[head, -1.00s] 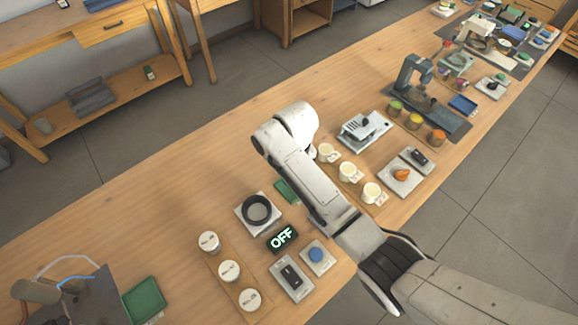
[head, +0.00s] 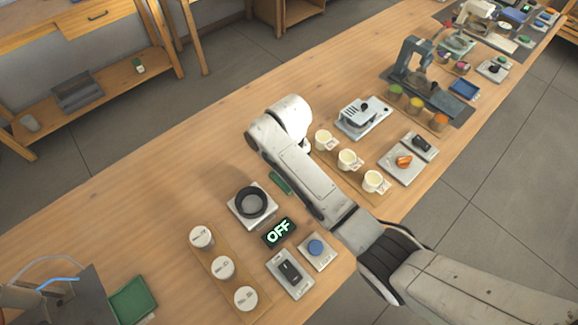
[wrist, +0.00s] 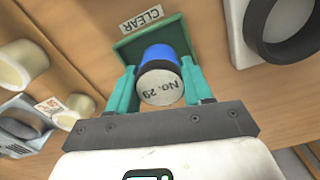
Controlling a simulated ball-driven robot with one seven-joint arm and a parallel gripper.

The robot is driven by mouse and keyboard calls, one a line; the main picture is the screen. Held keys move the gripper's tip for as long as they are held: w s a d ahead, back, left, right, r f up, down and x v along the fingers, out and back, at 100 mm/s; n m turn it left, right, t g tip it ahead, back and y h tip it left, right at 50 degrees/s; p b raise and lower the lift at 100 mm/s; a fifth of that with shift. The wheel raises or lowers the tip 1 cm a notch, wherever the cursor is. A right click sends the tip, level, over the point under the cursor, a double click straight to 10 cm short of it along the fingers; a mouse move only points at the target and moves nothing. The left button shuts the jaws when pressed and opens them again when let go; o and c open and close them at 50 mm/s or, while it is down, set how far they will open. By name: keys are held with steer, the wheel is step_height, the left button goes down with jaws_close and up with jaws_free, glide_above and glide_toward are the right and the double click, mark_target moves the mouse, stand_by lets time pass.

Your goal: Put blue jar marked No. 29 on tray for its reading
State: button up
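The blue jar (wrist: 165,55) has a pale lid marked "No. 29" and shows in the wrist view. My gripper (wrist: 160,85) has its teal fingers against both sides of the jar. Behind the jar is a green tray (wrist: 127,48) with a "CLEAR" label; I cannot tell whether the jar touches it. In the head view my arm hides the jar and the gripper, and only part of the green tray (head: 281,183) shows. A pale square unit with a dark round ring dish (head: 251,203) stands left of it; the ring (wrist: 290,35) is at upper right in the wrist view.
A display reading "OFF" (head: 279,232), a blue button (head: 316,247) and a black switch (head: 290,271) sit near the ring unit. Three white-lidded jars (head: 223,268) stand on a board at left. Cream cups (head: 348,160) stand right of my arm. Bare table lies behind.

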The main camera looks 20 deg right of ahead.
steer(key=o, duration=0.5)
steer(key=shift+c, duration=0.2)
step_height(320, 180, up, 12)
steer(key=p, duration=0.2)
steer(key=shift+r+p, duration=0.15)
steer(key=shift+p, duration=0.25)
